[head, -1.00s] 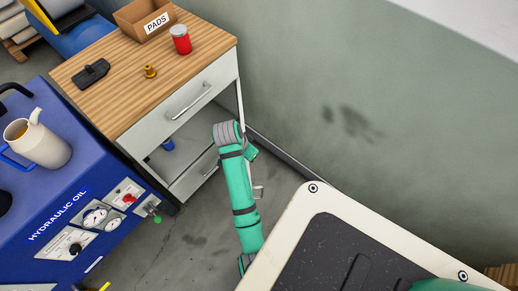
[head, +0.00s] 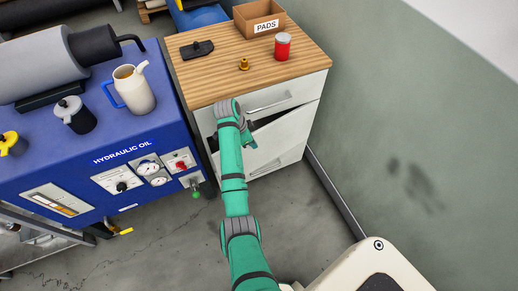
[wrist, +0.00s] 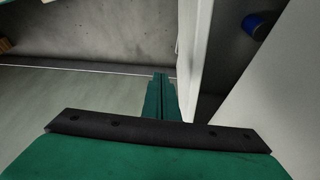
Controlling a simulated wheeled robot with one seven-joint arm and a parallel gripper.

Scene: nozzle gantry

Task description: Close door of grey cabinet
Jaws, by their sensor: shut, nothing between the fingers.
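The grey cabinet (head: 214,152) has a wooden top and a shut upper drawer. Below that drawer, its pale door (head: 290,128) stands partly open, with a dark wedge-shaped gap along its top. The door also shows in the wrist view, as a pale upright panel (wrist: 196,45) right of my fingers, with the dark cabinet interior beyond it. My gripper (head: 250,143) is shut and empty, at the door's outer side. In the wrist view its fingertips (wrist: 160,78) are close to the panel; I cannot tell whether they touch it.
A blue hydraulic oil unit (head: 150,190) stands close to the cabinet's left. A red can (head: 283,48), a box marked PADS (head: 243,18) and small parts are on the cabinet top. A blue item (wrist: 257,24) is inside the cabinet. Floor in front is clear; a wall is right.

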